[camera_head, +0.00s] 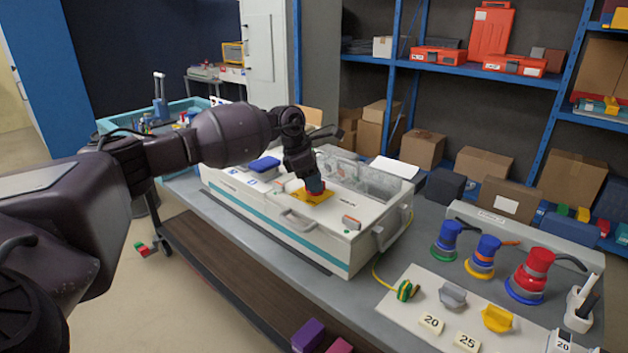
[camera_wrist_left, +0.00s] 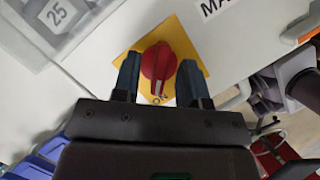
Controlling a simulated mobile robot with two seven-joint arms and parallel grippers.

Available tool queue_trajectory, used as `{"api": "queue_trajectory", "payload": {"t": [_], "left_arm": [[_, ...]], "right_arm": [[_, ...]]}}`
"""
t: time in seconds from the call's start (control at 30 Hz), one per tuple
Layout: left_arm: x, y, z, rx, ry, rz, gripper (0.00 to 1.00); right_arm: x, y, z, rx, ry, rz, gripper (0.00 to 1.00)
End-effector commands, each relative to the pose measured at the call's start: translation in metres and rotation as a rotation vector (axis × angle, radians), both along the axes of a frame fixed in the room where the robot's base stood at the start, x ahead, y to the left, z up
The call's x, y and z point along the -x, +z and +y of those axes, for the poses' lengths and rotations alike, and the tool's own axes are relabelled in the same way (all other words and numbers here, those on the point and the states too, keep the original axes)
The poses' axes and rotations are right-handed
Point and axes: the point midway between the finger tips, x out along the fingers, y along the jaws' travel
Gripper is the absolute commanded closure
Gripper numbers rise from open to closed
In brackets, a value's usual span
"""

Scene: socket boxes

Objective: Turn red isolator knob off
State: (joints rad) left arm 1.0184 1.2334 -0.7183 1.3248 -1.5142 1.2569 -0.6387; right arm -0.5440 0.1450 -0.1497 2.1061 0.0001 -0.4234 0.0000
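The red isolator knob (camera_wrist_left: 158,66) sits on a yellow square plate (camera_wrist_left: 172,36) on the white panel of the socket box (camera_head: 262,213). In the head view a little of the red knob (camera_head: 316,192) shows beneath my left gripper (camera_head: 313,183), which points down at it. In the left wrist view my left gripper (camera_wrist_left: 160,80) has one dark finger on each side of the knob. The fingers look open, with little room beside the knob; I cannot tell whether they touch it. A white mark shows on the knob's near end. My right gripper is not in view.
A blue socket cover (camera_head: 264,165) and a clear cover (camera_head: 368,178) are on the box near the knob. A handle (camera_head: 298,222) sticks out of its front. Blue and red plugs (camera_head: 530,275) stand on the bench at right. Shelves with boxes stand behind.

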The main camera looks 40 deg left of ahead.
Motion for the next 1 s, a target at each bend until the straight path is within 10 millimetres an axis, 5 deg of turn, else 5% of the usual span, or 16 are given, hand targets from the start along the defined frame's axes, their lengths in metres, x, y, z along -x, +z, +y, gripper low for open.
{"api": "queue_trajectory", "payload": {"t": [0.17, 0.4, 1.0], "left_arm": [[0.000, 0.000, 0.000, 0.000, 0.000, 0.000, 0.64], [0.000, 0.000, 0.000, 0.000, 0.000, 0.000, 1.00], [0.001, 0.006, -0.001, 0.000, 0.167, -0.004, 1.00]], "right_arm": [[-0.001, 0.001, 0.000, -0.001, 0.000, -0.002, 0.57], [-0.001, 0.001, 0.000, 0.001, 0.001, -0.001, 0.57], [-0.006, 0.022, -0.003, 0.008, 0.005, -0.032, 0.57]]}}
